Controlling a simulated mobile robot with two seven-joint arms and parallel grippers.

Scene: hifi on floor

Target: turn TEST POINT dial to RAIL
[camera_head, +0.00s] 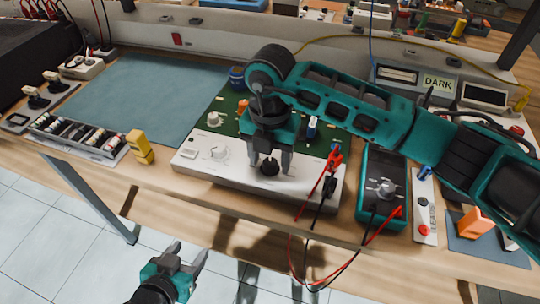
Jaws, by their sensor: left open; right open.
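A white panel (244,182) with a green circuit board (229,128) behind it sits on the bench. The labels are too small to read, so I cannot tell which is TEST POINT or where RAIL lies. My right gripper (270,166) points down over the black dial with its jaws apart, one finger on each side; contact cannot be told. My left gripper (188,258) is open and empty, low in front of the bench edge.
A teal multimeter (370,205) with red and black leads stands right of the panel; leads hang over the front edge. A yellow object (140,147) and a parts tray (77,138) are at left. The blue-grey mat (150,97) is clear.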

